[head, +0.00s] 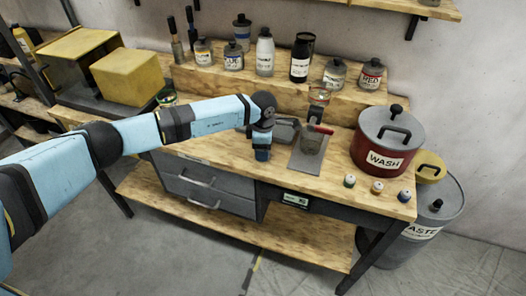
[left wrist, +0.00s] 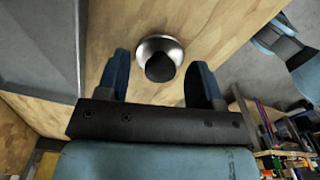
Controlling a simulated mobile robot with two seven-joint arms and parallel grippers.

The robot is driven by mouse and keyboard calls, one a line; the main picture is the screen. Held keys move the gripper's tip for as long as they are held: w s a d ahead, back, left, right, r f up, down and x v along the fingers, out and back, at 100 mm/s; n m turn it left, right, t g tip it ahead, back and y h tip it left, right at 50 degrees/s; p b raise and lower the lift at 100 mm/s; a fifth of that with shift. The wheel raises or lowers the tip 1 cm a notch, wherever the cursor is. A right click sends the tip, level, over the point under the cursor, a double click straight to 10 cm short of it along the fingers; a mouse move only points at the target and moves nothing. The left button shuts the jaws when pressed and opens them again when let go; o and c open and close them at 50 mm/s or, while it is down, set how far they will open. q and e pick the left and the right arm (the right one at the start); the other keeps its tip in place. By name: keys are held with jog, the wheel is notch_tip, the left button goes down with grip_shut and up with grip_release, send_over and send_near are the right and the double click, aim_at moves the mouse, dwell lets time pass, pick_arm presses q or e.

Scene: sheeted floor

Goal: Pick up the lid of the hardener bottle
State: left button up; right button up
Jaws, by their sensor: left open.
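My left gripper (head: 262,153) points down over the workbench top, left of the grey metal sheet. In the left wrist view its two fingers (left wrist: 162,78) are apart, one on each side of a small round container with a shiny metallic shoulder and a black lid (left wrist: 160,67). The lid lies between the fingers with a gap on both sides. No label shows from above, so I cannot confirm it is the hardener bottle. In the head view my gripper hides this container. My right gripper is not in view.
Several labelled bottles, including a white one (head: 265,54), stand on the raised shelf behind. A red WASH pot (head: 380,150) stands to the right, with small jars in front. A yellow box (head: 128,77) is at left.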

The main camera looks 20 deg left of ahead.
pick_arm(q)
jog(key=c, duration=1)
jog(key=shift+r, duration=0.1)
